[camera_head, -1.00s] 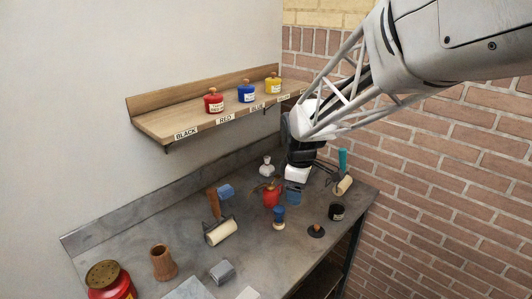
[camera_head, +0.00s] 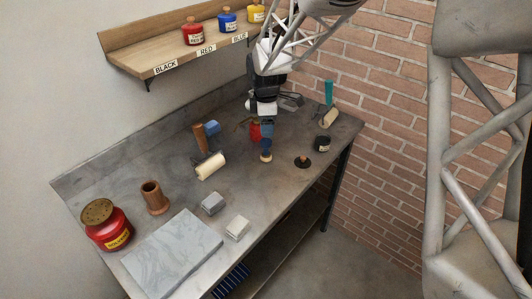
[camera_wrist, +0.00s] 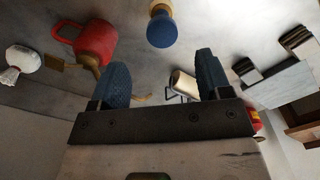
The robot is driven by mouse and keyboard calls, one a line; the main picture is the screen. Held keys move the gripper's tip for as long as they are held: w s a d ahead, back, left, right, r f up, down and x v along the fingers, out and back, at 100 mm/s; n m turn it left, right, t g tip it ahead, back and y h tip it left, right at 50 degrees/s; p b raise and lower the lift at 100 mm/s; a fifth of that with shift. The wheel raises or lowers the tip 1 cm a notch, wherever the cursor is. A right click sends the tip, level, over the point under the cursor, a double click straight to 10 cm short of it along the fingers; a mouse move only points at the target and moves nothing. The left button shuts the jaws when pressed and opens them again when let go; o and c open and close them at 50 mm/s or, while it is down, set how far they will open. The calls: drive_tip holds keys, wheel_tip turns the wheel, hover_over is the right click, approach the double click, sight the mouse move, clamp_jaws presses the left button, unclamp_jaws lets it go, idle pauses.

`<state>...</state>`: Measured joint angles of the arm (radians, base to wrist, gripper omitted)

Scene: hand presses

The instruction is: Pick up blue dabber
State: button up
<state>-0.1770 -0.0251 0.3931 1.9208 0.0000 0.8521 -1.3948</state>
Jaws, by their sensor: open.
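The blue dabber (camera_head: 267,143) stands upright on the bench, its blue part above a pale wooden part. It shows in the wrist view (camera_wrist: 162,32) at the top middle, ahead of the fingers. My gripper (camera_head: 267,129) has blue fingers and is just above or behind the dabber in the head view, overlapping its top. In the wrist view my gripper (camera_wrist: 165,62) is open, with a gap between the fingers and nothing in it. The dabber lies roughly in line with that gap. Whether a finger touches it is hard to tell.
A red can (camera_head: 254,131) stands close to the left of my gripper. A black knobbed disc (camera_head: 303,162) and a black pot (camera_head: 322,144) are to the right. A cream roller (camera_head: 211,166) lies left. The shelf (camera_head: 150,66) is above the bench's back.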

sight(266, 141)
drive_tip(key=shift+f, duration=1.2)
drive_tip(key=shift+s+f, duration=0.15)
drive_tip(key=shift+f, duration=2.45)
drive_tip(key=c, duration=1)
drive_tip(key=shift+r, duration=0.15)
